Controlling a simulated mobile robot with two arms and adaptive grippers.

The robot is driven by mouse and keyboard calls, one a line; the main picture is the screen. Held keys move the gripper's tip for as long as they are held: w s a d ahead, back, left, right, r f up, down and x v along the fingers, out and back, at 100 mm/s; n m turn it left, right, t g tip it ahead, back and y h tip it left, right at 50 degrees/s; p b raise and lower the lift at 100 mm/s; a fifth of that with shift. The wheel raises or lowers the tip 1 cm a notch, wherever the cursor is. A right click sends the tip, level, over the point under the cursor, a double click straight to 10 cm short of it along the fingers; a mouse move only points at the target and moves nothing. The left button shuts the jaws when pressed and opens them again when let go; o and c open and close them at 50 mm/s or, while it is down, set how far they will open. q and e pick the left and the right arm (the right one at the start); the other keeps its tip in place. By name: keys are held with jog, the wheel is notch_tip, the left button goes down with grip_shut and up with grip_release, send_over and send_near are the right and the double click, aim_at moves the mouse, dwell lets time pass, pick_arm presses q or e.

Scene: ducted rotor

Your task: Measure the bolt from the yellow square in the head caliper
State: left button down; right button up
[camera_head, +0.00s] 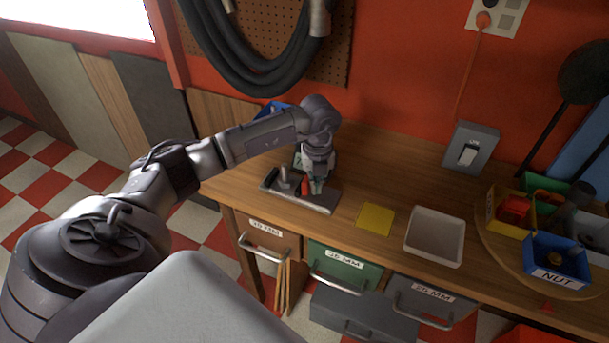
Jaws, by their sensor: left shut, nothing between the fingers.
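The yellow square (376,219) lies on the workbench, and nothing shows on it. Left of it sits a low grey metal fixture (318,206) with upright parts and a small red piece, which looks like the head caliper. My left gripper (316,187) points down over the fixture, close to the red piece. It is shut with nothing between its fingers, and it hides part of the fixture. I cannot make out a bolt, in the fixture or elsewhere. My right gripper is out of view.
A white tray (434,238) stands right of the yellow square. Further right, a round wooden board (488,239) carries several bins, including a blue NUT bin (555,262). A grey switch box (471,148) stands at the back. Labelled drawers line the bench front. The bench behind the yellow square is clear.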

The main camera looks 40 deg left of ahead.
pick_arm(q)
jog(key=shift+s+a, duration=0.2)
jog(key=shift+a, duration=0.95)
jog(key=shift+s+a+b, duration=0.25)
jog(key=shift+a+b, duration=0.05)
jog(key=shift+a, duration=0.55)
jog(key=shift+d, duration=0.15)
jog(key=shift+w+d, duration=0.15)
jog(key=shift+d, duration=0.3)
